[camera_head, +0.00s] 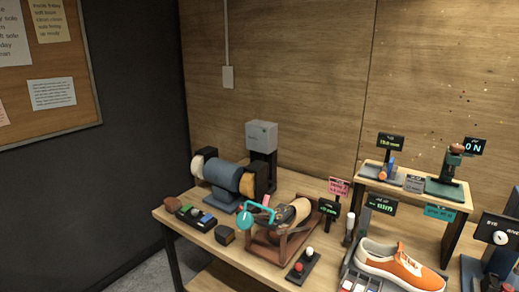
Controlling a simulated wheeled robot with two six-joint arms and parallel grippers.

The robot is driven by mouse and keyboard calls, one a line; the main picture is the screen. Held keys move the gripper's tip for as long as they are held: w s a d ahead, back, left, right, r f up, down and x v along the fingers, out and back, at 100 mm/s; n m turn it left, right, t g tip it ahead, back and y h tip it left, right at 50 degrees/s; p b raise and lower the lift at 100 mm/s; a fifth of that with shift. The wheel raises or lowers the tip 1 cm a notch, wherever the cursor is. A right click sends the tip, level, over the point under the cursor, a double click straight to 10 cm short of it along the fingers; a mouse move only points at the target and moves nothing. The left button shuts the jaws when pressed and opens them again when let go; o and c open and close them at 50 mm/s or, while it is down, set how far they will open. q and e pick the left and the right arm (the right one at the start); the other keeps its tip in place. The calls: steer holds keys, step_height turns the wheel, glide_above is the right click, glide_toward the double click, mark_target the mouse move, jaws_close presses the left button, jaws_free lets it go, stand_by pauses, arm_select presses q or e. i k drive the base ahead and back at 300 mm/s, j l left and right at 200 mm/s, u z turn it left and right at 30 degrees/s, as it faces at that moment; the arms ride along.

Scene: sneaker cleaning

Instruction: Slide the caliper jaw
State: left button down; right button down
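A teal C-shaped tool with a round dial (245,219), which looks like a caliper, is at a brown cradle (268,249) on the bench. Its jaw is too small to make out, and I cannot tell how far open it is. A small dark display with green digits in mm (329,207) stands just right of the cradle. An orange sneaker with a white sole (400,264) sits further right, near the front. Neither of my grippers is in view.
A blue bench grinder (222,175) stands behind the cradle, with a grey box on a post (262,137). A wooden riser (414,187) with instruments stands at the right. A switch box (303,267) lies in front. The bench is crowded.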

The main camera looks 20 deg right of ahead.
mark_target(382, 175)
steer(key=l+z, duration=0.1)
steer(key=z, duration=1.45)
